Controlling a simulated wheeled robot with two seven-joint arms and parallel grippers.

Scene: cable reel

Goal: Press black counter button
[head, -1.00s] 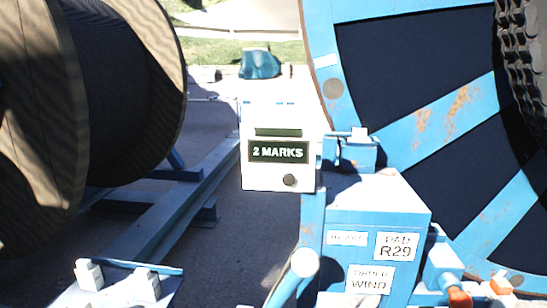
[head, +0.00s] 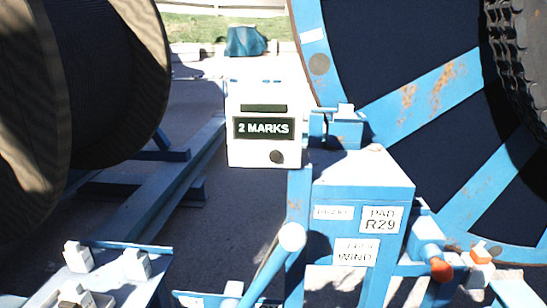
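The counter (head: 263,100) is a white box with a dark display reading "2 MARKS" (head: 263,128) and a blank dark strip above it. It stands in the middle of the head view. The round black button (head: 277,157) is on its lower front, right of centre, and is fully visible. Nothing touches or covers it. Neither of my grippers is in view.
A blue box (head: 362,195) with labels "PAD R29" and "WIND" stands below right of the counter. A white-ended blue lever (head: 290,237) rises before it. A cable reel (head: 100,80) is at left, a large blue wheel (head: 430,90) at right. White blocks (head: 135,264) sit lower left.

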